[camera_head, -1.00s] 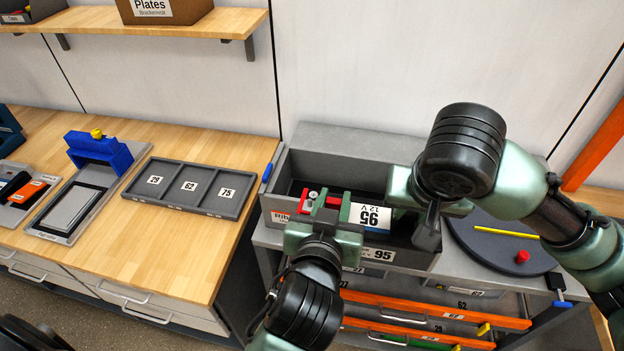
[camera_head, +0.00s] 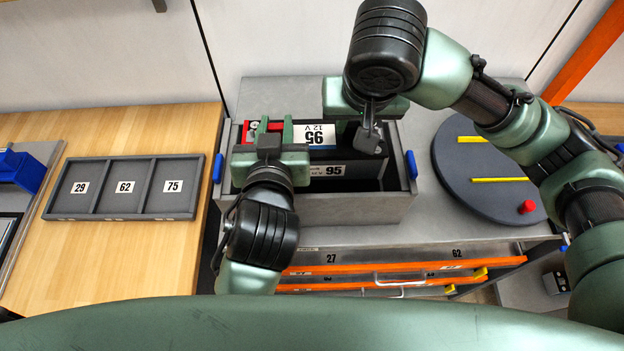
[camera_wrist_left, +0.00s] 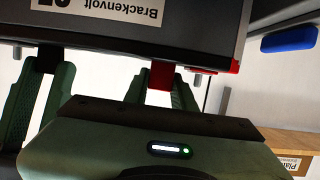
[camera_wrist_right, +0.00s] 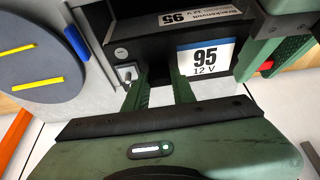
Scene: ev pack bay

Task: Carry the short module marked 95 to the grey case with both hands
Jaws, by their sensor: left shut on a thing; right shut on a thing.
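The short module marked 95 (camera_head: 313,136) is a dark box with a white-and-blue 95 label on top, another on its side, and a red end. It hangs between both grippers over the opening of the grey case (camera_head: 345,210), which has blue handles. My left gripper (camera_head: 274,128) is shut on the module's red end, also seen in the left wrist view (camera_wrist_left: 160,85). My right gripper (camera_wrist_right: 160,82) is shut on its other end.
A tray (camera_head: 124,217) marked 29, 62 and 75 lies on the wooden bench at left. A dark round plate (camera_head: 470,205) with yellow bars and a red knob is right of the case. Orange-fronted drawers (camera_head: 400,266) are below. My right arm covers part of the right side.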

